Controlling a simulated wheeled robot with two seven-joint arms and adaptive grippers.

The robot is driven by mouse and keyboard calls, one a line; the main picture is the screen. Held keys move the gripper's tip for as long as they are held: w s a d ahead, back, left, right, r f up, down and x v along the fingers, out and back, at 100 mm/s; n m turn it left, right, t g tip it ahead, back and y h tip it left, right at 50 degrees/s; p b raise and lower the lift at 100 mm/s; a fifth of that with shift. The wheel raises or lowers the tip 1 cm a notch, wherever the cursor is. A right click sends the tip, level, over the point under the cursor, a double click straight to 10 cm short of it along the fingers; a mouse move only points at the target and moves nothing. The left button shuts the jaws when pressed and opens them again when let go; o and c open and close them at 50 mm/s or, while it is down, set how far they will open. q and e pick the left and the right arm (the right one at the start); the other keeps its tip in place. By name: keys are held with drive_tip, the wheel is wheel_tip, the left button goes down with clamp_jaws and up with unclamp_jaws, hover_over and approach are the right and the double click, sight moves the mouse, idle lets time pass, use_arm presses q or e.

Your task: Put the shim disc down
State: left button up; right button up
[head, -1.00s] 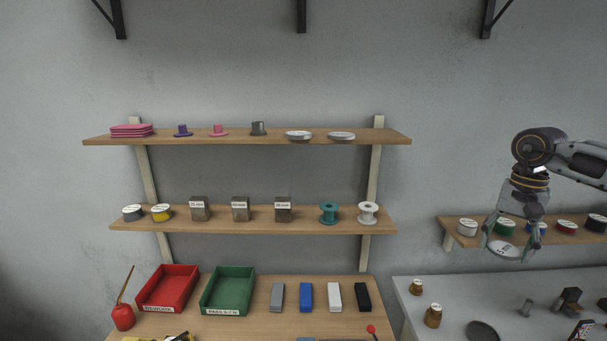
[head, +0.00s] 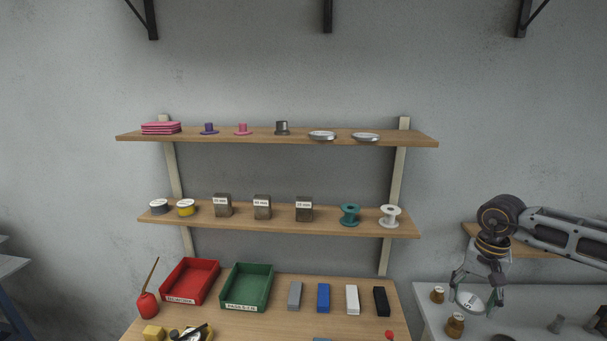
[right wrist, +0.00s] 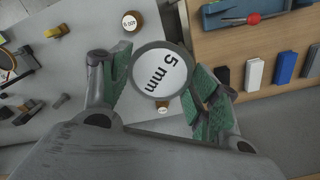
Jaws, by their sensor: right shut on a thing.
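The shim disc (head: 469,301) is round with a white face and a grey rim. In the right wrist view its label (right wrist: 160,72) reads "5 mm". My right gripper (head: 478,296) is shut on the disc, with one green-padded finger on each side of it. It holds the disc tilted, its face showing to the head camera, and in the picture over the grey worktop (head: 430,318). Two similar pale discs lie on the top shelf, one at the left (head: 322,135) and one at the right (head: 365,137). My left gripper is not in view.
The wooden bench (head: 262,318) holds a red tray (head: 190,281), a green tray (head: 247,287) and several coloured blocks. Spools and labelled blocks fill the middle shelf (head: 285,222). The top shelf's right end is bare.

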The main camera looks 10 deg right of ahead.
drive_tip(key=w+a+f+n, duration=0.1)
drive_tip(key=w+a+n, duration=0.15)
drive_tip(key=a, duration=0.65)
drive_tip(key=w+a+f+n, duration=0.2)
drive_tip(key=w+a, duration=0.1)
drive_tip(key=a, duration=0.7)
drive_tip(key=w+a+r+n, duration=0.2)
drive_tip(key=w+a+r, duration=0.2)
drive_tip(key=a+r, duration=0.5)
drive_tip(key=shift+r, duration=0.55)
drive_tip(key=shift+w, duration=0.1)
drive_tip(key=shift+f, duration=0.15)
